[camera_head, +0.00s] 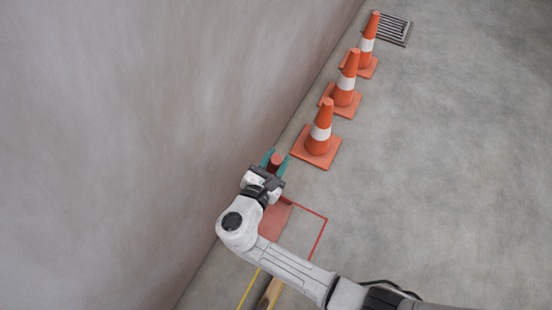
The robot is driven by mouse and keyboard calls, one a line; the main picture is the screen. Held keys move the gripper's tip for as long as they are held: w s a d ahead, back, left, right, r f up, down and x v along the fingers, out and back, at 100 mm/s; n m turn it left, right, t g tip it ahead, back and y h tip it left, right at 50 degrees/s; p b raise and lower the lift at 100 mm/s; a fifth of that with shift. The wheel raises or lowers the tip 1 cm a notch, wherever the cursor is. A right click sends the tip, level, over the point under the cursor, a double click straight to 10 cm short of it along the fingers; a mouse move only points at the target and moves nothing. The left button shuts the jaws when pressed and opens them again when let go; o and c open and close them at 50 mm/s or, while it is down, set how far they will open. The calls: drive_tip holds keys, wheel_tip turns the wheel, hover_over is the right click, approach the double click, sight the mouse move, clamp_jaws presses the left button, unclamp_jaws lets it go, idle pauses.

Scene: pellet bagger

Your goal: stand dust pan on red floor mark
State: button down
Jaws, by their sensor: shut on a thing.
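My gripper (275,161) is near the wall, with its two teal fingers on either side of a red handle end. It is shut on this handle, which appears to belong to the red dust pan (275,221). The flat red part of the pan shows below my wrist, partly hidden by my arm. The red floor mark (318,240) is a thin red outline; its far and right edges show, and the rest is hidden by the pan and my arm. The pan overlaps the outline's left part in the picture. I cannot tell whether it touches the floor.
Several orange and white cones (318,140) stand in a row along the wall (150,120), beyond my gripper. A floor drain (394,28) lies at the far end. A yellow line (248,288) and a wooden piece (270,294) show below my arm. The floor to the right is clear.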

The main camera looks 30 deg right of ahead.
sight(273, 173)
drive_tip(key=shift+s+d+f+b, duration=0.15)
drive_tip(key=shift+f+b, duration=0.2)
drive_tip(key=shift+f, duration=0.5)
drive_tip(key=shift+d+f+b, duration=0.1)
drive_tip(key=shift+f+b, duration=0.25)
drive_tip(key=shift+f, duration=0.5)
drive_tip(key=c, duration=1)
unclamp_jaws()
drive_tip(key=o, duration=0.4)
drive_tip(key=shift+a+r, duration=0.1)
drive_tip(key=shift+r, duration=0.1)
drive_tip(key=shift+c, duration=0.2)
drive_tip(key=shift+o, duration=0.4)
drive_tip(key=o, duration=0.6)
drive_tip(key=shift+c, duration=0.2)
drive_tip(key=shift+a+r, duration=0.1)
drive_tip(key=shift+a, duration=0.05)
